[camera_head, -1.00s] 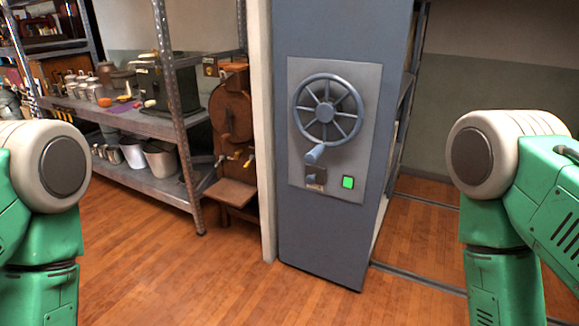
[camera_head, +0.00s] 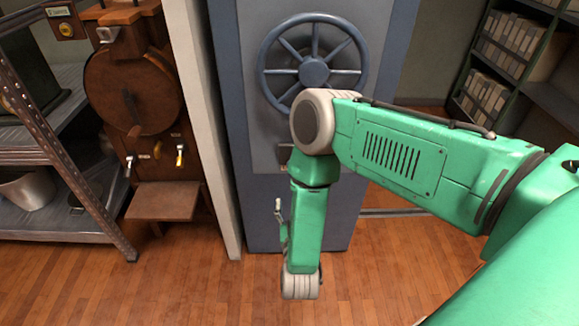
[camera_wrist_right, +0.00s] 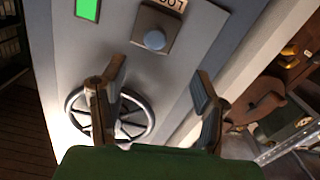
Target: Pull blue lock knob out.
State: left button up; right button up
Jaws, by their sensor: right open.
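The blue lock knob (camera_wrist_right: 155,40) is a small round knob on a dark square plate (camera_wrist_right: 176,22) in the right wrist view. My right gripper (camera_wrist_right: 160,72) is open and empty, its two fingers apart. The knob shows just beyond the fingertips, between them sideways, with no visible contact. In the head view my right arm crosses in front of the grey-blue cabinet (camera_head: 236,110) and hides the knob. My left gripper is in neither view.
A spoked handwheel (camera_head: 313,72) is on the same cabinet panel, and it shows behind a finger in the wrist view (camera_wrist_right: 132,128). A lit green square (camera_wrist_right: 88,9) is near the knob. A brown wooden machine (camera_head: 134,90) and metal shelf (camera_head: 60,226) stand left.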

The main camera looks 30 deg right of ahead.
jog(key=b+x, duration=0.2)
jog(key=x, duration=0.2)
jog(key=b+x, duration=0.2)
jog(key=x, duration=0.3)
jog(key=b+x, duration=0.2)
jog(key=x, duration=0.3)
jog(key=shift+s+d+r+b, duration=0.2)
jog(key=shift+d+r+b, duration=0.05)
jog(key=shift+b, duration=0.05)
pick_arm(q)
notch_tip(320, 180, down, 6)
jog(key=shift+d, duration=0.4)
pick_arm(e)
jog(key=shift+a, duration=0.1)
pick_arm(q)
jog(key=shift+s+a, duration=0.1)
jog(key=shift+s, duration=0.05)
pick_arm(e)
jog(key=shift+a+r, duration=0.1)
jog(key=shift+c, duration=0.8)
grip_shut()
